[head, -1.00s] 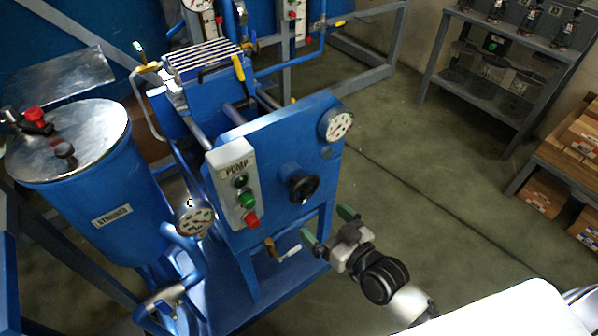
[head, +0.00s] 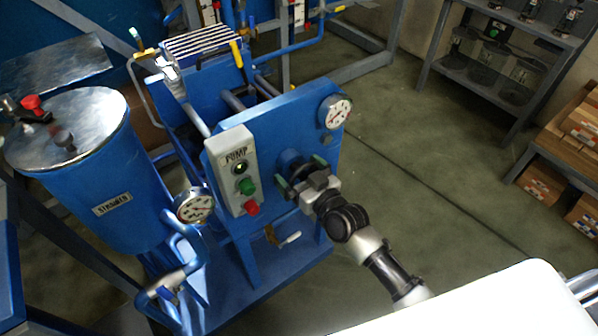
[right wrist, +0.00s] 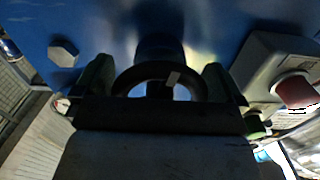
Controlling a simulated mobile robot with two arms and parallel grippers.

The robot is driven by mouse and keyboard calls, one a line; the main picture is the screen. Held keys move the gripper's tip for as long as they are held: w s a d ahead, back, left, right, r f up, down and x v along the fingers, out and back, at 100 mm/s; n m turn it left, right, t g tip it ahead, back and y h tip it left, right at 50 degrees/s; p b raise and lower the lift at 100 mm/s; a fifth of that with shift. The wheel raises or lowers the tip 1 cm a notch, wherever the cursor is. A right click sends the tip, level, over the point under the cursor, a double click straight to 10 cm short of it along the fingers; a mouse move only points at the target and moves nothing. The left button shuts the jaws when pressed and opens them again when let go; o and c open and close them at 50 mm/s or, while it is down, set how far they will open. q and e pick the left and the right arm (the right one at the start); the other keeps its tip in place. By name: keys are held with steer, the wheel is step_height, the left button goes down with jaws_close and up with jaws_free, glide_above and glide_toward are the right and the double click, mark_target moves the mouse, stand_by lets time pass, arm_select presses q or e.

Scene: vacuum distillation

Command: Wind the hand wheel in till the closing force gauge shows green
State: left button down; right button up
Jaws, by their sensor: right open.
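The black hand wheel (right wrist: 158,72) is on the front of the blue press plate (head: 235,150). In the head view my right gripper (head: 303,176) is in front of the wheel and hides most of it. In the right wrist view the two dark green fingertips of this gripper (right wrist: 157,82) stand apart on either side of the wheel, open. I cannot tell whether they touch its rim. A round white gauge (head: 335,112) sits at the plate's upper right corner; its reading is too small to tell. My left gripper is not in view.
A pump switch box (head: 233,170) with green and red buttons is left of the wheel. Another gauge (head: 194,206) and the strainer tank (head: 80,160) stand further left. The floor to the right is clear.

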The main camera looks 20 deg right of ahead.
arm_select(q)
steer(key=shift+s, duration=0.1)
arm_select(e)
steer(key=c, duration=0.7)
steer(key=shift+o, duration=0.2)
steer(key=shift+a+r+m+p, duration=0.1)
steer(key=shift+m+p, duration=0.45)
steer(key=shift+m, duration=0.85)
steer(key=o, duration=0.7)
steer(key=shift+c, duration=0.2)
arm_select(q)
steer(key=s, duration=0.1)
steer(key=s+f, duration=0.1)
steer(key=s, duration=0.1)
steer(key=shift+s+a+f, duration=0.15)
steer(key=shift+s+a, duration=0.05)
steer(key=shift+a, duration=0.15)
arm_select(e)
steer(key=shift+s, duration=0.1)
